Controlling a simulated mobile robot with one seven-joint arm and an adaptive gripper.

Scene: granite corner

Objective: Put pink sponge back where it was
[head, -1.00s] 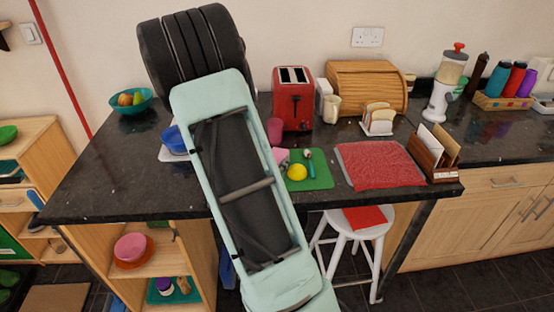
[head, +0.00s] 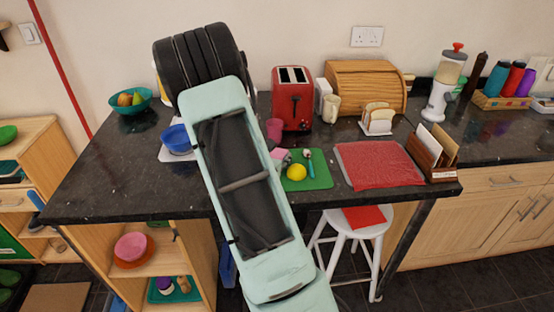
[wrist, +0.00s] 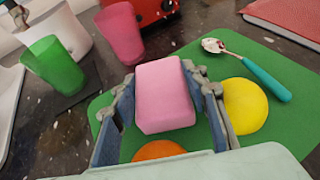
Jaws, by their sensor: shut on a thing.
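The pink sponge (wrist: 165,88) is between the two fingers of my gripper (wrist: 160,100) in the wrist view, and the fingers are shut on it. It is over the green mat (wrist: 210,62); I cannot tell whether it touches the mat. In the head view the sponge (head: 281,154) shows at the left edge of the green mat (head: 318,181), partly hidden by my arm. My gripper itself is mostly hidden behind my arm there.
A yellow ball (wrist: 245,105) lies right of the gripper, an orange round thing (wrist: 158,150) below it. A teal-handled spoon (wrist: 265,78) lies on the mat. A pink cup (wrist: 121,33) and a green cup (wrist: 53,63) stand left. The red toaster (head: 292,98) is behind.

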